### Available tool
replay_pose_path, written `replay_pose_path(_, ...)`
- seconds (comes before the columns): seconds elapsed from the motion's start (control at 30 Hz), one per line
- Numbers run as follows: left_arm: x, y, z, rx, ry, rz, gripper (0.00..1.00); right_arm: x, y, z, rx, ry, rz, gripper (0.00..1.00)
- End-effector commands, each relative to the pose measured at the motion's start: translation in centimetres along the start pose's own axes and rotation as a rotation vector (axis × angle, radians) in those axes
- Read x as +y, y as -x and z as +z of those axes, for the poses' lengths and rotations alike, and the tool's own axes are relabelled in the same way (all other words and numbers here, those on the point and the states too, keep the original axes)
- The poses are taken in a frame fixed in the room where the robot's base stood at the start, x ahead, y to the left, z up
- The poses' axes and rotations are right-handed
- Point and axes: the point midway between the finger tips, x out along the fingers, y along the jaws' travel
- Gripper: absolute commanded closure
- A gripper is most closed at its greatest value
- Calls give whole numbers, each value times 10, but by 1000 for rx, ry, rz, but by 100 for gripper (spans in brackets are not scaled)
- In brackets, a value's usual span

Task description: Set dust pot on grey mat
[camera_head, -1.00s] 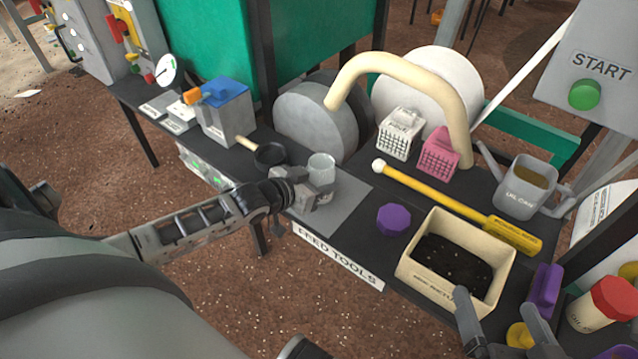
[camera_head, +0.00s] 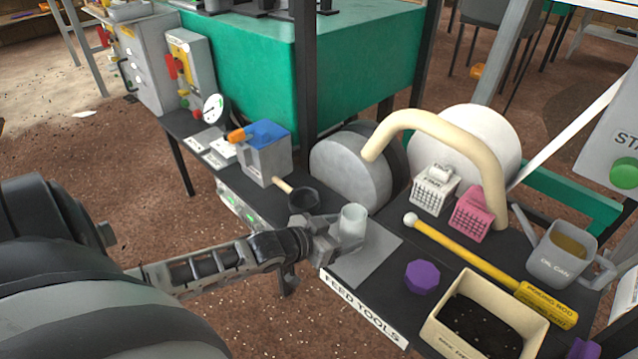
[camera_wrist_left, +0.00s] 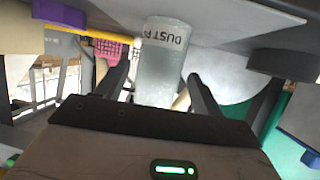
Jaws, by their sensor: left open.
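The dust pot (camera_head: 353,222), a pale translucent cup, stands upright on the grey mat (camera_head: 372,266) near the mat's back left part. In the left wrist view the dust pot (camera_wrist_left: 162,62) shows upside down with its label "DUST P…" partly readable. My left gripper (camera_head: 333,238) is at the pot's left side, low over the mat. In the left wrist view its two fingers (camera_wrist_left: 158,88) are spread, one on each side of the pot. I cannot tell whether either finger touches it. My right gripper is out of the head view.
A black pan (camera_head: 303,200) lies close behind my left gripper.

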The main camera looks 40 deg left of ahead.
Motion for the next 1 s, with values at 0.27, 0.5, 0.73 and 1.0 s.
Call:
replay_pose_path(0.27,0,62,-2,-4,0,0,32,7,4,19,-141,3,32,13)
replay_pose_path(0.5,0,85,-1,-1,0,1,32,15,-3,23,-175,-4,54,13)
replay_pose_path(0.73,0,87,0,0,-1,0,32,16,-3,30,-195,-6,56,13)
replay_pose_path(1.0,0,86,0,0,0,0,32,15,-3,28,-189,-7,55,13)
